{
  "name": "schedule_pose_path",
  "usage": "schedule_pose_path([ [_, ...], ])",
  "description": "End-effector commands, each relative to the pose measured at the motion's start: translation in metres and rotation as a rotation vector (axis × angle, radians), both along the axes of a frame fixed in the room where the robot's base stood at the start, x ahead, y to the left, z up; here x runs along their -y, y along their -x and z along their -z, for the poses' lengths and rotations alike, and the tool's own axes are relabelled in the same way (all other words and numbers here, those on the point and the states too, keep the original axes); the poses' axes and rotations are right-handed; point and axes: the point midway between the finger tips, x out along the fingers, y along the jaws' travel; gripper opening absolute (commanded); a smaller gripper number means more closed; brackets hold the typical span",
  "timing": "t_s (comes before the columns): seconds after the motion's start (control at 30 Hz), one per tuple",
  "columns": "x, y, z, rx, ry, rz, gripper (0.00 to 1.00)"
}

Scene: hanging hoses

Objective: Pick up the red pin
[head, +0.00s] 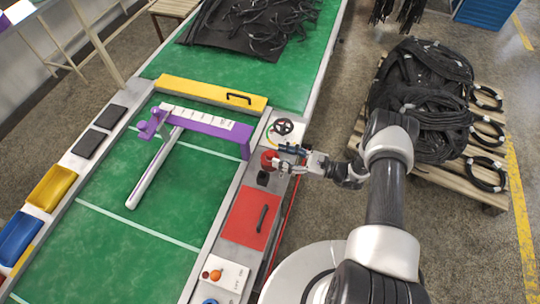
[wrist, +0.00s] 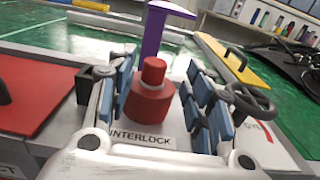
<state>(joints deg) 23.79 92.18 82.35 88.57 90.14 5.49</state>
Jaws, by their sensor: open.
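The red pin (wrist: 150,98) stands upright on the grey panel, a wide red cylinder with a narrower knob on top, by a label reading "INTERLOCK". In the head view the red pin (head: 268,160) shows at the right side of the green table. My gripper (wrist: 162,92) is open, with one blue-padded finger on each side of the pin and a gap visible to each. In the head view my gripper (head: 284,158) reaches in from the right at the pin.
A black handwheel (wrist: 250,98) stands close by the right finger. A red plate with a black handle (head: 250,217) lies on the near side. A purple bar (head: 215,125) and a yellow bar (head: 210,92) cross the green table. Hoses (head: 420,95) lie on a pallet at right.

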Motion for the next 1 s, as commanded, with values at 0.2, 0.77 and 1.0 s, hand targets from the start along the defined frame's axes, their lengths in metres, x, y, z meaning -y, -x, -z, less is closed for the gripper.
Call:
schedule_pose_path([
  [0.2, -0.033, -0.007, -0.001, 0.001, 0.001, -0.004, 0.47],
  [0.77, -0.045, -0.013, -0.002, 0.001, 0.000, -0.001, 0.36],
  [1.0, -0.045, -0.013, -0.002, 0.000, 0.000, -0.001, 0.20],
])
